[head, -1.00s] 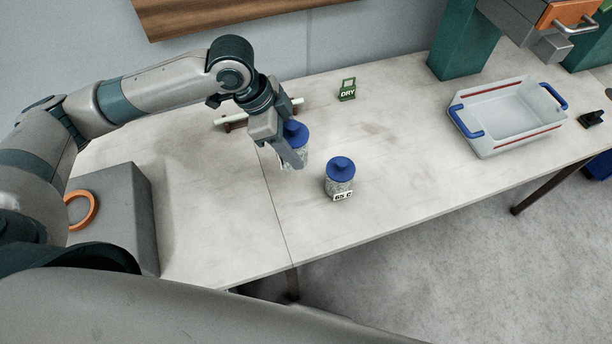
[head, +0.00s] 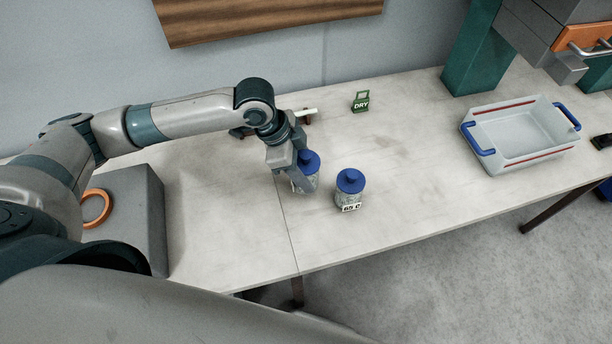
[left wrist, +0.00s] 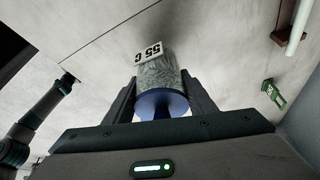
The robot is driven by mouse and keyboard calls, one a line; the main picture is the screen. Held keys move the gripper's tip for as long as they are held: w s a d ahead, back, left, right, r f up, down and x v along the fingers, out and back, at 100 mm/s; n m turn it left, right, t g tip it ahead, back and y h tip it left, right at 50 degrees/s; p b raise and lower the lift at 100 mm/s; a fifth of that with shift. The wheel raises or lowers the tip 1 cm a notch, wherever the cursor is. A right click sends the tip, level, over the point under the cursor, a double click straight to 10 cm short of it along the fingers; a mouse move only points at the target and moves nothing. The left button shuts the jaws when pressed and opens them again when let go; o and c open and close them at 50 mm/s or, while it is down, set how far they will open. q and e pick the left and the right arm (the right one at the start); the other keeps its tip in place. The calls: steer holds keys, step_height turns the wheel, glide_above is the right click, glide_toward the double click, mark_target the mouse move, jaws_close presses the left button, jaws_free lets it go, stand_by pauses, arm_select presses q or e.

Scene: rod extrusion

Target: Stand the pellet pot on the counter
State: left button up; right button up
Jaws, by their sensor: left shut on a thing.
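A clear pellet pot with a blue lid (head: 310,160) is between the fingers of my left gripper (head: 302,180), which is shut on it. In the left wrist view the held pot (left wrist: 157,75) shows a "55 C" label, with the gripper (left wrist: 165,100) fingers on both sides. It looks upright and low over the counter (head: 410,185); I cannot tell whether its base touches. A second blue-lidded pot (head: 350,185), labelled "65 C", stands on the counter just right of the held one.
A green "DRY" sign (head: 361,102) stands at the back. A white tray with blue handles (head: 478,140) is at the right. A white rod (head: 308,112) lies behind my gripper. A grey box with an orange ring (head: 140,215) is at the left. The counter between pots and tray is clear.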

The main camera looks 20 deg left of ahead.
arm_select(q)
steer(key=shift+f+p, duration=0.35)
steer(key=shift+f, duration=1.5)
steer(key=shift+f, duration=0.1)
steer(key=o, duration=1.5)
